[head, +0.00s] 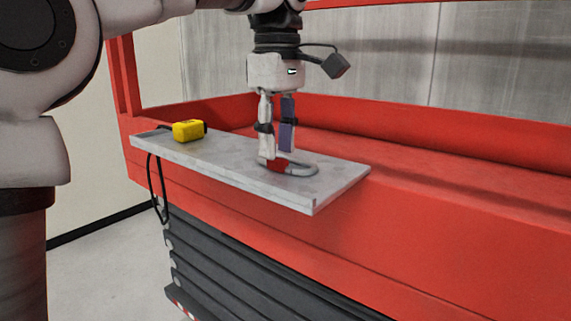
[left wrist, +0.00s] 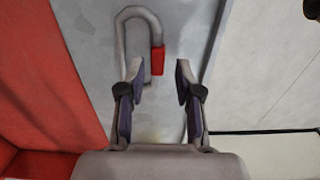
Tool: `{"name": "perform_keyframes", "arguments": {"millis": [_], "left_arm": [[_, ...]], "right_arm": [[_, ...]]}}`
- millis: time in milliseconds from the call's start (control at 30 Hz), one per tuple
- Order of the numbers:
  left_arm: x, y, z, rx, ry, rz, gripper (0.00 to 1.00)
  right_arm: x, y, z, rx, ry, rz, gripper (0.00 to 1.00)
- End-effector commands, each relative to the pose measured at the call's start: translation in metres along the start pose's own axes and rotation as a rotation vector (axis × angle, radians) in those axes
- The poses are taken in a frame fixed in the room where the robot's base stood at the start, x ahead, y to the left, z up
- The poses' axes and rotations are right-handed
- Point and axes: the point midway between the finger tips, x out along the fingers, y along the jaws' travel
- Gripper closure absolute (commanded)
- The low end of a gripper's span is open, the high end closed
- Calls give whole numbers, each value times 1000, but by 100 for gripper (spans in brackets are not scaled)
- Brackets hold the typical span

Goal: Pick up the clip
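The clip is a grey U-shaped loop (head: 303,170) with a red part (head: 278,165). It lies flat on the grey shelf (head: 340,178), near its right end. In the left wrist view the clip (left wrist: 122,30) reaches from the top down to the fingers, its red part (left wrist: 157,61) between the two fingertips in the picture. My left gripper (head: 275,154) points down over the red part, fingers apart. In the left wrist view it (left wrist: 158,72) is open. The fingers partly cover the clip's near end; I cannot tell if they touch it. My right gripper is not in view.
A yellow box-like device (head: 188,130) with a black cord (head: 158,190) sits toward the shelf's left end. The red rail (head: 440,210) of the lift platform runs along the shelf. The middle of the shelf is clear.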

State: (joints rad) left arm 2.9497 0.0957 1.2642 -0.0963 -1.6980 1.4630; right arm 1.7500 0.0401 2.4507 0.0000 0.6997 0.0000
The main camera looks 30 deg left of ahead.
Motion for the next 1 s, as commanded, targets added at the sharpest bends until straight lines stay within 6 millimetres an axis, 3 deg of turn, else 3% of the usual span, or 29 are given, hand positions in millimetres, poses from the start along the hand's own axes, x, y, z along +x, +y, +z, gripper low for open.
{"name": "perform_keyframes", "arguments": {"millis": [100, 333, 367, 433, 467, 833, 1000], "left_arm": [[18, 0, 0, 0, -1, -1, 66], [21, 0, 0, 0, 0, 0, 66], [21, 0, 0, 0, 0, 0, 73], [21, 0, 0, 0, 0, 0, 98], [21, 0, 0, 0, 0, 0, 100], [20, 0, 0, 0, -1, -1, 100], [12, 4, 0, 3, -1, -2, 100]], "right_arm": [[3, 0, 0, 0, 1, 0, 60], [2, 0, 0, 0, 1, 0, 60], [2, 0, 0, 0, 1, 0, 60], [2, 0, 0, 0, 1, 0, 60], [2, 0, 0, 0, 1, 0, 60], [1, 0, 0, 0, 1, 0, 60], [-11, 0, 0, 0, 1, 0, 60]]}}
